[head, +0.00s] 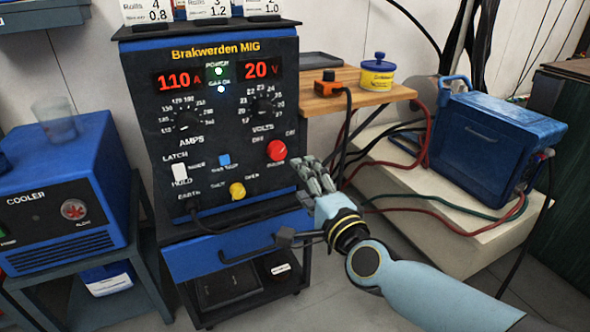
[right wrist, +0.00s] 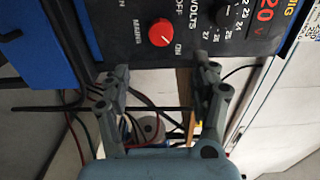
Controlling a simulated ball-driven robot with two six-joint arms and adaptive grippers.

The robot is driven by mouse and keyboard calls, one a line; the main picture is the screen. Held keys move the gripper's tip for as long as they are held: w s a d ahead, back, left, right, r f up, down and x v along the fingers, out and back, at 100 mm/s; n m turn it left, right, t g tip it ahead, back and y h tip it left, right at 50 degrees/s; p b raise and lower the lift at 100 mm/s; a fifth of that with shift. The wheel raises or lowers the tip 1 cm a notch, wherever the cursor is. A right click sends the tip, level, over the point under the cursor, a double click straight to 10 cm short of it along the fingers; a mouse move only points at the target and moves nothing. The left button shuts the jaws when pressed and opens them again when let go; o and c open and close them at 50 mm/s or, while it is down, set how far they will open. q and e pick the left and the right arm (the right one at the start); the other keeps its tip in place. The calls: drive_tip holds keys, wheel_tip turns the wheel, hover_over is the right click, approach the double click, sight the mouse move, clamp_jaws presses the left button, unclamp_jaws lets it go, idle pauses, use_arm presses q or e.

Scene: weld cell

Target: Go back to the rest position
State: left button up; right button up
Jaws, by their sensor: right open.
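My right gripper (head: 309,168) is open and empty, in front of the lower right edge of the welding machine (head: 152,140). Its two fingers show spread apart in the right wrist view (right wrist: 162,85), with nothing between them. The red mains knob (head: 277,150) on the machine's panel lies just up and left of the fingertips in the head view. The knob also shows in the right wrist view (right wrist: 162,32), beyond the fingertips, and the gripper looks clear of it. The displays are lit, reading 110 A and 20 V. My left gripper is not in view.
A blue cooler (head: 60,180) stands on a stand at left. A blue drawer front (head: 215,250) is below the panel. A wooden shelf (head: 335,103) holds a yellow and blue pot (head: 377,77). A blue case (head: 490,135) and hoses lie at right. Grey floor shows below my arm.

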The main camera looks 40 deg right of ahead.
drive_tip(key=shift+s+a, duration=0.1)
drive_tip(key=shift+s, duration=0.35)
drive_tip(key=s+a+f+n+g+y+p, duration=0.1)
drive_tip(key=s+f+n+g+p, duration=0.25)
drive_tip(key=s+f, duration=0.5)
drive_tip(key=s+a+f+n+g+y+p, duration=0.15)
drive_tip(key=s+f+n+g+p, duration=0.3)
drive_tip(key=f, duration=0.75)
drive_tip(key=s+f+n+g, duration=0.3)
drive_tip(key=s+f+n, duration=0.1)
drive_tip(key=s, duration=0.7)
drive_tip(key=s+f+n+g, duration=0.3)
drive_tip(key=s+f+n, duration=0.1)
drive_tip(key=s, duration=0.7)
drive_tip(key=s+f+n+g, duration=0.3)
drive_tip(key=s+f+n, duration=0.2)
drive_tip(key=s, duration=0.6)
drive_tip(key=shift+s+a+f+p, duration=0.15)
drive_tip(key=shift+a+f+p, duration=0.05)
drive_tip(key=shift+f+p, duration=0.15)
